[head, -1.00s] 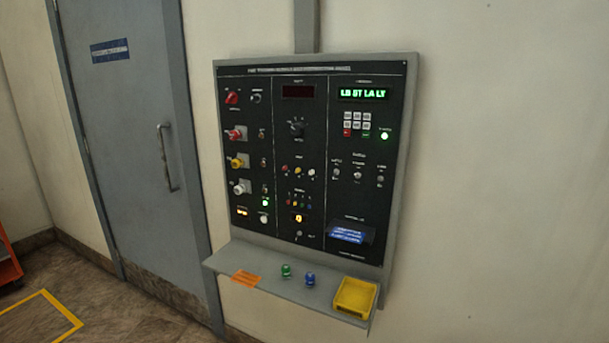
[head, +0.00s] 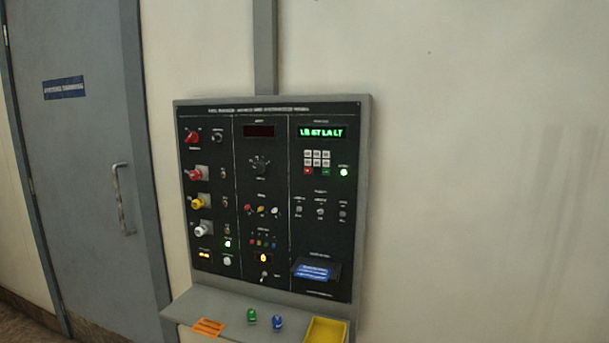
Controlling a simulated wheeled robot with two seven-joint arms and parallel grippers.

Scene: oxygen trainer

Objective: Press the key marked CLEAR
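A black control panel (head: 280,215) in a grey frame hangs on the wall. At its upper right is a small keypad (head: 317,160) with pale keys in rows above a red key (head: 308,171) and a green key (head: 326,171). The key lettering is too small to read, so I cannot tell which one is marked CLEAR. A display (head: 322,133) above the keypad glows with green characters. Neither of my grippers is in view.
A grey shelf (head: 190,307) juts out below the panel. It holds an orange tag (head: 208,327), a green piece (head: 251,316), a blue piece (head: 277,322) and a yellow tray (head: 325,332). A grey door (head: 85,180) is at left; the wall at right is bare.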

